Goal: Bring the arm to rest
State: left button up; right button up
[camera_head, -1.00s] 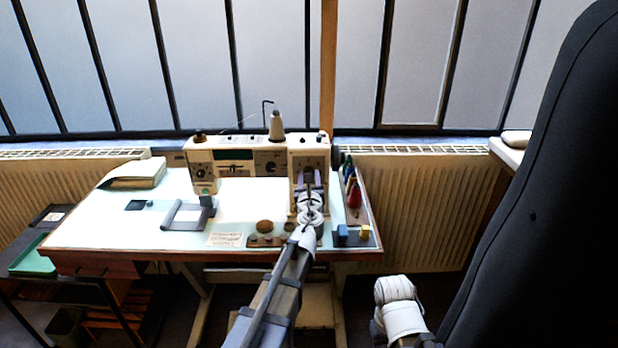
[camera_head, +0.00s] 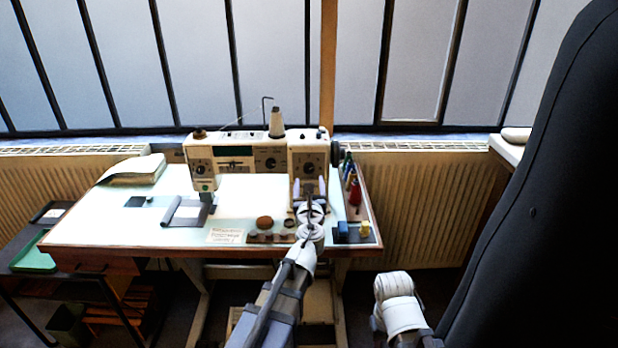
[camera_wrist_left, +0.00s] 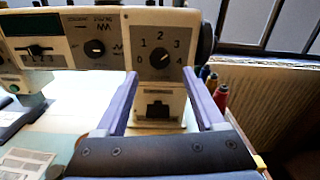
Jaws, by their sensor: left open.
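My left arm reaches in from the bottom over the front edge of the costume table (camera_head: 110,215). Its gripper (camera_head: 309,186) is open and empty, in front of the right column of the sewing machine (camera_head: 235,160). In the left wrist view two pale purple fingers (camera_wrist_left: 160,76) stand wide apart, with the machine's numbered dial (camera_wrist_left: 160,58) and a dark socket behind them. Nothing is between the fingers. Of my right arm only white links show at the lower right; its gripper is out of view.
Thread spools (camera_head: 355,192) stand in a tray at the table's right. A dark chair back (camera_head: 540,230) fills the right side. The table's left middle is mostly clear.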

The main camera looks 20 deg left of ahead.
pick_arm(q)
jog(key=shift+v, duration=0.95)
jog(key=s+d+f+n+g+y, duration=0.1)
jog(key=s+f+n+g, duration=0.4)
jog(key=n, duration=0.4)
jog(key=s+f+n+g+y, duration=0.1)
jog(key=s+f+n+g, duration=0.35)
jog(key=f+n, duration=0.4)
jog(key=s+d+f+n+g+h, duration=0.3)
jog(key=s+d+f+n+g, duration=0.15)
jog(key=s+d, duration=0.4)
jog(key=s+d+f+n+g+h, duration=0.3)
jog(key=s+d+f+n+g, duration=0.15)
jog(key=s, duration=0.65)
notch_tip(320, 180, up, 17)
jog(key=p, duration=1.6)
jog(key=shift+w+d+n+t, duration=0.2)
jog(key=shift+d+n+t, duration=0.05)
jog(key=shift+n+t, duration=0.2)
